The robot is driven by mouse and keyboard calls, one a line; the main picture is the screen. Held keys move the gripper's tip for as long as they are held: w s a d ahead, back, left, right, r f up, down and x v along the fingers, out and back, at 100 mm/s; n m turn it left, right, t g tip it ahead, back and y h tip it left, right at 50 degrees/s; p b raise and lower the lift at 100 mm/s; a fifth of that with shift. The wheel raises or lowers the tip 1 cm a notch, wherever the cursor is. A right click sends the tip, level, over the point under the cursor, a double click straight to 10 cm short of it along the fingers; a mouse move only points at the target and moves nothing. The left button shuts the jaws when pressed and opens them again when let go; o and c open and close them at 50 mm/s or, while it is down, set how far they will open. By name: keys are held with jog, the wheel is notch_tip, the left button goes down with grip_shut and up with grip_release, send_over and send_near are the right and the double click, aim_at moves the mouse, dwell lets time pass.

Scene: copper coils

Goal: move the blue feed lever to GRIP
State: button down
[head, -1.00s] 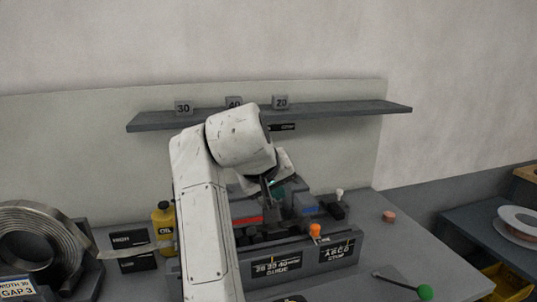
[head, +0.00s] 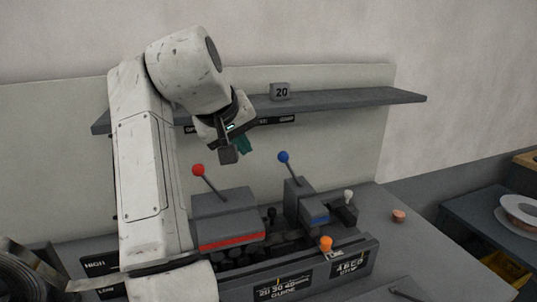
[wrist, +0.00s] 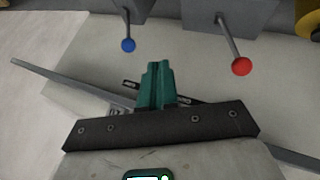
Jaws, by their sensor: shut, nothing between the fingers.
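The blue feed lever (head: 289,168) is a thin rod with a blue ball knob, rising from a grey block with a blue strip and leaning up to the left in the head view. Its blue knob also shows at the top left of the wrist view (wrist: 128,45). My gripper (head: 243,146) is shut and empty. It is held above the machine, left of and higher than the blue knob, not touching it. Its teal fingers show together in the wrist view (wrist: 158,84). I see no GRIP label legibly.
A red-knobbed lever (head: 198,171) stands left of the blue one on a red-striped block (head: 230,220). An orange knob (head: 326,243) is on the machine front, by the guide scale. A shelf (head: 345,101) with a "20" block (head: 281,91) runs behind. Air above the machine's right side is clear.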

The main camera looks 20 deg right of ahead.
jog(key=w+d+f+p, duration=0.2)
jog(key=w+d+f, duration=0.3)
jog(key=d+f, duration=0.2)
jog(key=shift+w+d+p, duration=0.3)
jog(key=shift+d+p, duration=0.1)
jog(key=shift+d, duration=0.1)
jog(key=shift+r, duration=0.1)
dwell(0.4)
